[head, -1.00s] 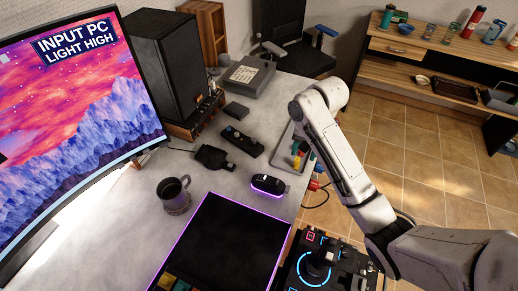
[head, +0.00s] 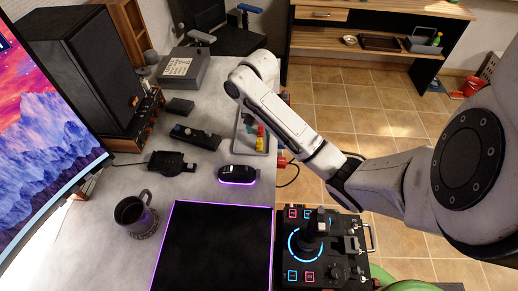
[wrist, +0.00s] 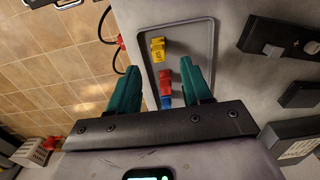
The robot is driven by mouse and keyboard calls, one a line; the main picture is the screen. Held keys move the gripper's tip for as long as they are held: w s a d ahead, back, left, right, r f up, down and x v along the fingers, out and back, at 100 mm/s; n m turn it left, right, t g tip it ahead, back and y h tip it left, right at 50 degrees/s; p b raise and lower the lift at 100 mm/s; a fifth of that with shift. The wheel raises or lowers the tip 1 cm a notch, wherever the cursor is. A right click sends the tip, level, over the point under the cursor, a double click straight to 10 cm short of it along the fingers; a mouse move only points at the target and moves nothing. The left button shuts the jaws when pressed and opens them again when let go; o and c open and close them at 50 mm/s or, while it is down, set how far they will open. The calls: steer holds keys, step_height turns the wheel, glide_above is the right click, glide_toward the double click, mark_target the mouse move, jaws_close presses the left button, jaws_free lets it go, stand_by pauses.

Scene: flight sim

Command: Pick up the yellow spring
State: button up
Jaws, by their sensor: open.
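A small yellow piece with dark marks, taken as the yellow spring (wrist: 158,49), lies in a shallow grey tray (wrist: 205,35) in the wrist view. A red piece (wrist: 165,77) and a blue piece (wrist: 166,102) lie below it in the picture, the blue one partly hidden. My gripper (wrist: 158,66) is open and empty, its green fingers apart on either side of the red piece in the picture. The yellow piece appears just beyond the fingertips, between their lines. In the head view the tray (head: 240,143) is small and partly covered by my arm.
A mouse (head: 238,174), a mug (head: 136,214), a black pad (head: 212,245) and dark devices (head: 196,137) are on the desk. A joystick panel (head: 318,248) stands at the desk's right side. Tiled floor (head: 345,110) lies beyond the right edge.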

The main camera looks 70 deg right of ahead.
mark_target(260, 140)
steer(key=f+b, duration=0.2)
steer(key=f, duration=0.1)
steer(key=shift+s+d+f, duration=0.15)
steer(key=shift+d+f, duration=0.05)
steer(key=shift+f, duration=0.9)
steer(key=shift+c, duration=0.5)
jaws_close()
